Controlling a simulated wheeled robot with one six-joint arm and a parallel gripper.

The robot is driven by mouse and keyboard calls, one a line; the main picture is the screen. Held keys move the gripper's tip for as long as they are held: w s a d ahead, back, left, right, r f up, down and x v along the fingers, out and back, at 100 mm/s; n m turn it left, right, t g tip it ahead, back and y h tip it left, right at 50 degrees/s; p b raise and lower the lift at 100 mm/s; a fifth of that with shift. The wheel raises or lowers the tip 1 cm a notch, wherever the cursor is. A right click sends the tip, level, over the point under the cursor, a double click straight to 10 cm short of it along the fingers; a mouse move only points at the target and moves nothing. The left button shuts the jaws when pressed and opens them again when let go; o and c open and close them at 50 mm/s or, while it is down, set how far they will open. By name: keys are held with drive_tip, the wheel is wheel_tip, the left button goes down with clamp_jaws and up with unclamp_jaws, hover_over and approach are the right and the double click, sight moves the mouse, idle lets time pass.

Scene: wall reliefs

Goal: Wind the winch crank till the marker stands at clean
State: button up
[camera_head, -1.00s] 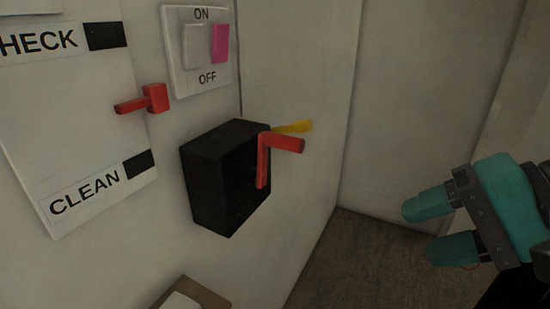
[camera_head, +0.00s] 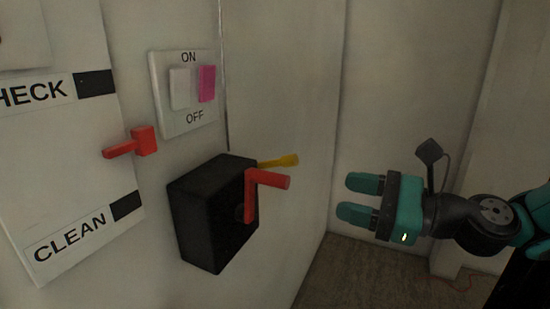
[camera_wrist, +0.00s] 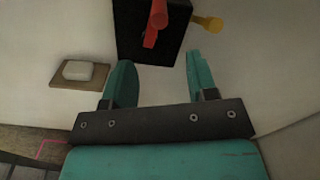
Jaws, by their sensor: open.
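The winch is a black box (camera_head: 205,215) on the white wall, with a red crank (camera_head: 252,196) on its right face. The crank's handle sticks out to the right at the top of its arm. The red marker (camera_head: 133,143) stands on the white board between the CHECK label (camera_head: 35,93) and the CLEAN label (camera_head: 70,236). My gripper (camera_head: 352,199) is open and empty, to the right of the crank and apart from it. In the wrist view the crank (camera_wrist: 156,22) lies ahead, beyond and between the open fingers.
A yellow peg or lever (camera_head: 280,161) sticks out just behind the crank. A switch plate (camera_head: 186,90) marked ON and OFF is above the winch. Free space lies between my gripper and the crank.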

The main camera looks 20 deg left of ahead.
sight(288, 182)
drive_tip(key=a+p, duration=0.1)
drive_tip(key=a, duration=0.3)
drive_tip(key=a+p, duration=0.2)
drive_tip(key=a, duration=0.3)
drive_tip(key=w+a+p, duration=0.1)
drive_tip(key=a, duration=0.4)
clamp_jaws()
drive_tip(key=shift+p, duration=0.3)
